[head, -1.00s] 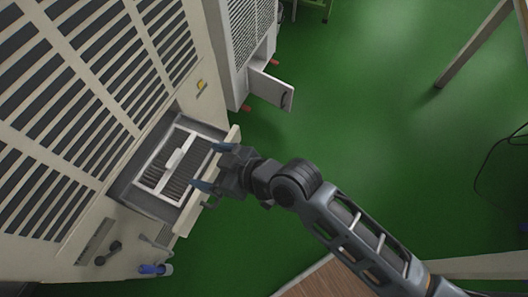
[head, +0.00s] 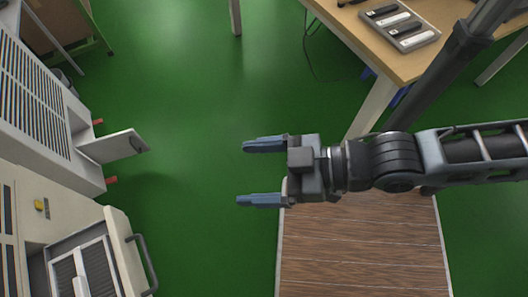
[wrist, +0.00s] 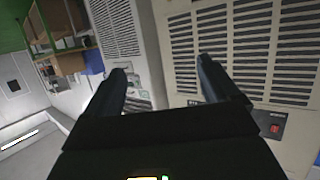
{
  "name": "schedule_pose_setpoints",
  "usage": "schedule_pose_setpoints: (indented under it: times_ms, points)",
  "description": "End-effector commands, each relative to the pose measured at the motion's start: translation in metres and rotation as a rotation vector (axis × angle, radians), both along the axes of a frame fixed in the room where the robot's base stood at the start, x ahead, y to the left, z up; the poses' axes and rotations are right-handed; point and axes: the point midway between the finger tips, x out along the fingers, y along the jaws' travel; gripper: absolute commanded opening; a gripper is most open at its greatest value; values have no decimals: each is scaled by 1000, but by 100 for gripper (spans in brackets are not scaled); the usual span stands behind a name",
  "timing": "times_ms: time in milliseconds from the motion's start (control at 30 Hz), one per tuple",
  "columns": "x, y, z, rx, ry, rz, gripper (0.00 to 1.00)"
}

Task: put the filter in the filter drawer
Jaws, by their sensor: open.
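The filter (head: 88,272), a white frame with dark slats, lies in the open filter drawer (head: 127,262) at the lower left of the head view. The frame's bottom edge cuts off part of both. The drawer is pulled out from the beige machine and has a dark handle on its front. My gripper (head: 262,173) is open and empty, with its two blue fingers pointing left, well to the right of the drawer. In the wrist view my gripper (wrist: 165,85) shows dark open fingers with nothing between them. I cannot make out the filter or drawer there.
A second machine with an open flap (head: 112,146) stands at the left. A wooden table (head: 405,65) with a tray (head: 400,27) of small items is at the upper right. A brown wooden surface (head: 362,245) lies below my arm. Green floor is clear between.

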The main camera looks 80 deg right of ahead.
Motion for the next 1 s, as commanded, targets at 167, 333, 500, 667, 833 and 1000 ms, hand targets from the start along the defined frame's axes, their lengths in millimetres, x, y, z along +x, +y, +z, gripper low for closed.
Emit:
schedule_pose_setpoints:
  times_ms: [167, 333, 500, 667, 833, 1000]
  points:
    - [-25, -5, 33, 7, -32, -31, 89]
    - [-31, -6, 43, 9, -44, -37, 89]
    - [-30, -6, 43, 10, -44, -36, 89]
    - [-30, -6, 43, 9, -44, -36, 89]
    - [-30, -6, 42, 9, -43, -36, 89]
    - [-30, -6, 42, 9, -43, -36, 89]
